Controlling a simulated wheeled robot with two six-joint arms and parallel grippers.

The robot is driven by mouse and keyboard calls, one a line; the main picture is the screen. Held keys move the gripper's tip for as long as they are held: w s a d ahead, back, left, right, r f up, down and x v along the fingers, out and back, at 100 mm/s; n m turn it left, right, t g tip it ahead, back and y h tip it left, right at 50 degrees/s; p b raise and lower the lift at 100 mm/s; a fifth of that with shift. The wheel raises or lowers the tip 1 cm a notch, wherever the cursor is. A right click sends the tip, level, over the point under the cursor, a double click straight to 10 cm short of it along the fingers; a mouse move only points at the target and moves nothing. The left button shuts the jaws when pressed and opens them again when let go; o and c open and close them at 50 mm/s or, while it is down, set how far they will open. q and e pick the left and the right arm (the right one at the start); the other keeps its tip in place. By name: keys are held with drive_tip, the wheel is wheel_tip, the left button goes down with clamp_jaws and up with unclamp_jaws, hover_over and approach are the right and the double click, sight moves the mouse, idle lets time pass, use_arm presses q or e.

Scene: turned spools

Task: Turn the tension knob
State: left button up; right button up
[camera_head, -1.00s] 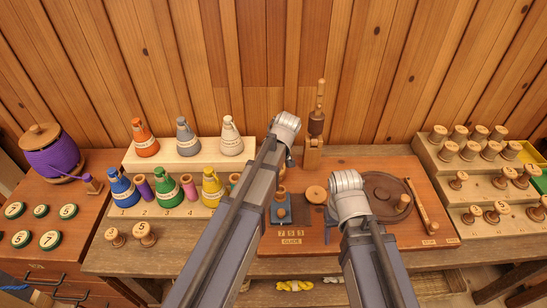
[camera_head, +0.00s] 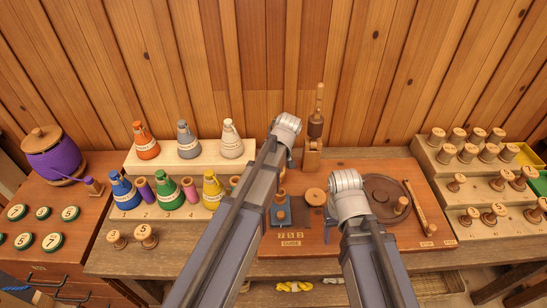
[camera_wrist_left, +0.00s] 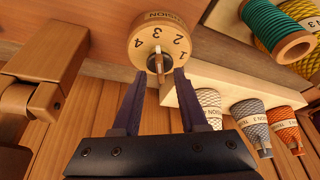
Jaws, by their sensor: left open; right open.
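The tension knob (camera_wrist_left: 146,44) is a round wooden dial with printed numbers and a small pointer lever (camera_wrist_left: 157,66), in the left wrist view at top centre. My left gripper (camera_wrist_left: 159,77) is open, its two dark fingers spread on either side of the lever, just short of the dial face. I cannot tell whether they touch it. In the head view the knob and left fingers are hidden behind my left arm. My right gripper (camera_head: 328,229) shows only partly beside my right arm, low over the wooden board (camera_head: 355,238); it is open.
A wooden post (camera_head: 317,125) stands behind the arms. A round dark tray (camera_head: 381,188) lies on the board. Labelled cones (camera_head: 163,190) stand on the left rack, and wooden spools (camera_head: 468,153) on the right stepped rack. A green thread spool (camera_wrist_left: 272,35) is near the knob.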

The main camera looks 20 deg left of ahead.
use_arm(q)
drive_tip(key=p+v, duration=0.5)
drive_tip(key=v, duration=0.1)
drive_tip(key=shift+s, duration=0.1)
idle(0.3)
drive_tip(key=s+d+m+g, duration=0.1)
drive_tip(key=s+d+m, duration=0.2)
drive_tip(key=s, duration=0.4)
drive_tip(key=s+d+f+m+g+h, duration=0.1)
drive_tip(key=s+d+m, duration=0.3)
drive_tip(key=s, duration=0.3)
drive_tip(key=s+d+m+g, duration=0.1)
drive_tip(key=s+d+m, duration=0.2)
drive_tip(key=s+m, duration=0.2)
drive_tip(key=shift+s+d+f+g+h, duration=0.2)
drive_tip(key=shift+s+d+g+h, duration=0.15)
drive_tip(key=shift+s, duration=0.8)
